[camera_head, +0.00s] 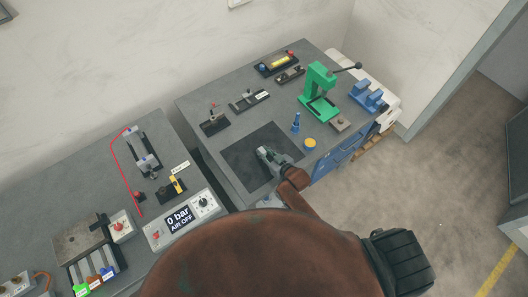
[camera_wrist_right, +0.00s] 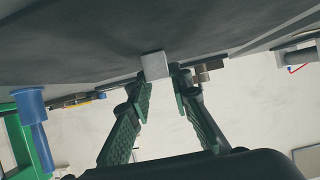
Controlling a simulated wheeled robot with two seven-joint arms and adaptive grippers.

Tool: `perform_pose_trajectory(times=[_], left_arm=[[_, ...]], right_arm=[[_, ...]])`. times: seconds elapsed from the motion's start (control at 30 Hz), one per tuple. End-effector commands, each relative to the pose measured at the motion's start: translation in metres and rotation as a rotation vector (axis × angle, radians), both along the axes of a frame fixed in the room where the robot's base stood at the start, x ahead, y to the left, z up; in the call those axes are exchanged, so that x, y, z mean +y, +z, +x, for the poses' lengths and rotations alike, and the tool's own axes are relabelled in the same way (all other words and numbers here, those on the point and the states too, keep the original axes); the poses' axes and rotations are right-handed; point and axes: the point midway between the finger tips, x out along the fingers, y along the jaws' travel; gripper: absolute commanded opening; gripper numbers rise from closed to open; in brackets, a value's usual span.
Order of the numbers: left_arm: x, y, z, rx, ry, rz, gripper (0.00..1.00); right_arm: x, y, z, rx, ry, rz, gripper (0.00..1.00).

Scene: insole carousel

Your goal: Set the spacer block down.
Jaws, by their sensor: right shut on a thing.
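The spacer block (camera_wrist_right: 155,66) is a small light grey block at the fingertips in the right wrist view. My right gripper (camera_wrist_right: 160,84) is shut on it, with one green-padded finger on each side. In the head view my right gripper (camera_head: 263,153) is over the dark mat (camera_head: 240,158) on the workbench. The block's far end is right by the mat surface in the wrist view; I cannot tell whether it touches. In the head view I cannot make out the block clearly at the gripper. My left gripper is not in view.
A blue bottle-like item (camera_head: 295,122) and a yellow-topped round item (camera_head: 310,143) stand right of the mat. A green press (camera_head: 318,95) and a blue fixture (camera_head: 366,96) are farther back. Black fixtures (camera_head: 214,121) stand behind the mat. The mat around the gripper looks clear.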

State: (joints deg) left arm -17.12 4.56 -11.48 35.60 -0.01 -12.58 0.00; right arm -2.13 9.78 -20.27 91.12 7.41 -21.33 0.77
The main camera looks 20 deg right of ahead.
Motion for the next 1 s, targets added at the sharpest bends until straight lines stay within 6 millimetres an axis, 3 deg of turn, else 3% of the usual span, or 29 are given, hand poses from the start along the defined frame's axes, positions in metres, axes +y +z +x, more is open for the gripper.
perform_pose_trajectory(times=[0.23, 0.27, 0.5, 0.83, 1.0], left_arm=[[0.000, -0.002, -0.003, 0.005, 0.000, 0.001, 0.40], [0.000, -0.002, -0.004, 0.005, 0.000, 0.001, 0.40], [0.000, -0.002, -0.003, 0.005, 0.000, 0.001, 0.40], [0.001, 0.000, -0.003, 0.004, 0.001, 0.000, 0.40], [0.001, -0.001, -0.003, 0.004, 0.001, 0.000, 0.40]], right_arm=[[0.000, -0.003, 0.000, 0.000, 0.000, 0.000, 0.00], [0.000, -0.004, 0.000, 0.001, 0.000, 0.000, 0.20], [0.000, -0.003, 0.000, 0.001, 0.000, 0.000, 0.36], [0.000, 0.001, 0.000, 0.000, 0.000, 0.000, 0.36], [-0.007, 0.008, -0.019, 0.001, 0.000, -0.003, 0.36]])
